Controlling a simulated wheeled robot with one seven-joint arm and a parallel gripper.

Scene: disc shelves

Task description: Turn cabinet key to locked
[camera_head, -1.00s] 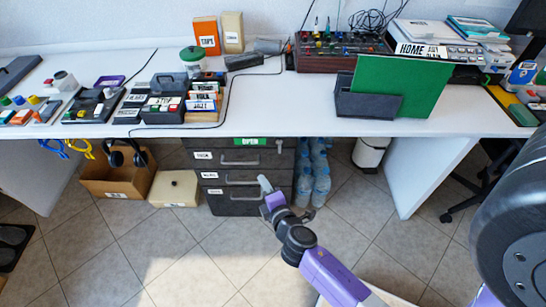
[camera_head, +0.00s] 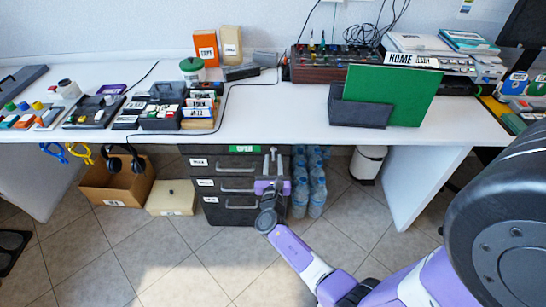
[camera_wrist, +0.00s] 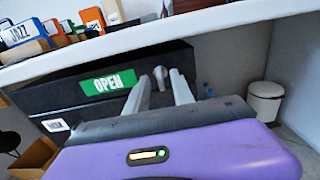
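The dark drawer cabinet (camera_head: 226,214) stands under the desk, and its upper front also shows in the wrist view (camera_wrist: 60,88). A green OPEN sign (camera_wrist: 107,84) sits on its upper front, partly cut off by the desk edge in the head view (camera_head: 244,149). A small grey key-like piece (camera_wrist: 159,73) stands out at the cabinet's upper right. My gripper (camera_head: 270,153) is at the cabinet's upper right front. Its two fingers are apart, with the grey piece showing between their tips in the wrist view. I cannot tell whether they touch it.
The white desktop (camera_head: 275,100) overhangs close above my gripper. Water bottles (camera_head: 318,185) stand just right of the cabinet, and a white bin (camera_head: 367,163) farther right. A cardboard box (camera_head: 115,184) and a beige box (camera_head: 172,197) are on the left. The floor in front is clear.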

